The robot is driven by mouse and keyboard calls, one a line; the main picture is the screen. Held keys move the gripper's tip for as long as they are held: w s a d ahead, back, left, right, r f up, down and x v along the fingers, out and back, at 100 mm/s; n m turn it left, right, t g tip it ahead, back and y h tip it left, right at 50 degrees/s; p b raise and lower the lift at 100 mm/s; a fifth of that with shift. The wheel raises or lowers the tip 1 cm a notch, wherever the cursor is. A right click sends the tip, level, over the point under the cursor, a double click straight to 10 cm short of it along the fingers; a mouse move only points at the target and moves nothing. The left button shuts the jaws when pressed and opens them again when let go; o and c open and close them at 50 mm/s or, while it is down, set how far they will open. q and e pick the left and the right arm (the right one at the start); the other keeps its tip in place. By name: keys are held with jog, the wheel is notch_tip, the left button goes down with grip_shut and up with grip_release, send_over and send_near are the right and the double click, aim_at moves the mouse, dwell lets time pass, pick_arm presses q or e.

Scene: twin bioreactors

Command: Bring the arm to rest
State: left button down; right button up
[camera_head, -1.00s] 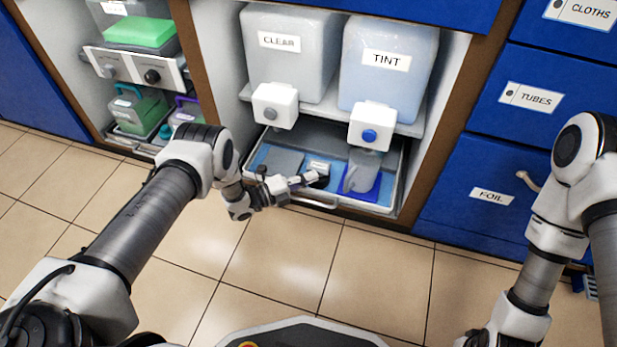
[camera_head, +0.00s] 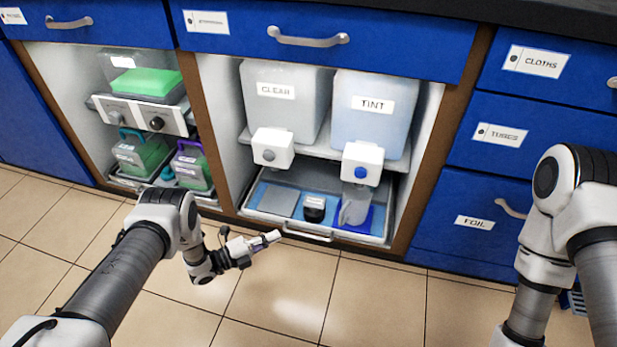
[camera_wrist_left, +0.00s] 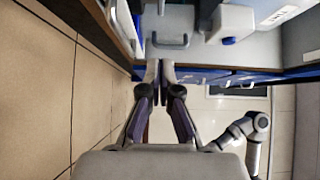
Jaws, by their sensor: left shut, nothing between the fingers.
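My left arm comes in from the left in the head view. Its gripper (camera_head: 268,240) is shut and empty, over the floor in front of the open bay with the two tanks. The left wrist view shows its two fingers (camera_wrist_left: 160,72) together with nothing between them. My right arm (camera_head: 548,235) shows at the right edge of the head view, but its gripper is out of the picture.
The CLEAR tank (camera_head: 282,105) and TINT tank (camera_head: 372,118) stand on a shelf above a tray (camera_head: 318,232) holding a dark jar (camera_head: 314,208) and a clear jug (camera_head: 354,205). Blue drawers (camera_head: 485,185) stand at right.

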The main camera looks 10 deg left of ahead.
pick_arm(q)
jog(key=w+d+r+n+y+p, duration=0.1)
jog(key=w+d+r, duration=0.15)
jog(key=r, duration=0.35)
jog(key=w+d+r+n+y+p, duration=0.1)
jog(key=d+r+n+p, duration=0.15)
jog(key=r, duration=0.35)
jog(key=s+a+f+n+g+y, duration=0.2)
jog(key=s+n+g+y, duration=0.2)
jog(key=s+n, duration=0.6)
jog(key=s+a+f+n+g+y, duration=0.1)
jog(key=s+a+n+g+y, duration=0.4)
jog(key=s, duration=0.9)
jog(key=s+f+n+g+y, duration=0.2)
jog(key=s+n+g, duration=0.1)
jog(key=s+n, duration=0.65)
notch_tip(320, 180, up, 38)
jog(key=s+p, duration=0.2)
jog(key=p, duration=3.6)
jog(key=shift+p, duration=0.4)
